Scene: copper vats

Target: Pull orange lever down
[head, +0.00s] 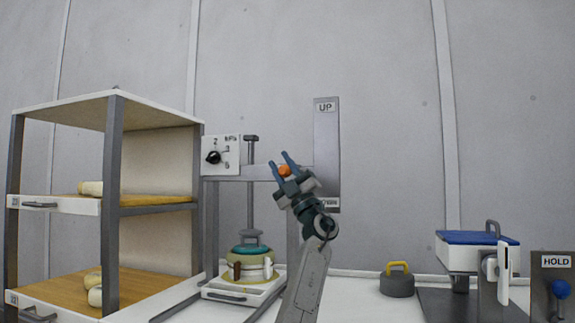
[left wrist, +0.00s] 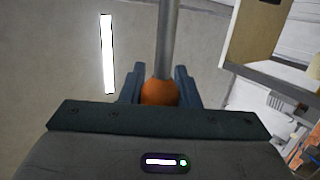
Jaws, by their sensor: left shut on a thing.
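The orange lever's round knob (head: 285,171) is between the fingers of my left gripper (head: 279,160), in front of an upright grey plate (head: 326,140) marked UP at its top. The lower label is partly covered by my arm. The knob is a little below the plate's mid-height. In the left wrist view the orange knob (left wrist: 160,92) sits between both blue-grey fingers, with the grey lever rod (left wrist: 168,40) running up from it. My left gripper is shut on the knob. My right gripper is not in view.
A shelf unit (head: 114,190) stands at the left. A dial panel (head: 220,154) and a press frame with stacked discs (head: 250,254) are left of the lever. A grey weight with a yellow handle (head: 397,282), a blue-topped device (head: 475,239) and a HOLD panel (head: 556,275) are at the right.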

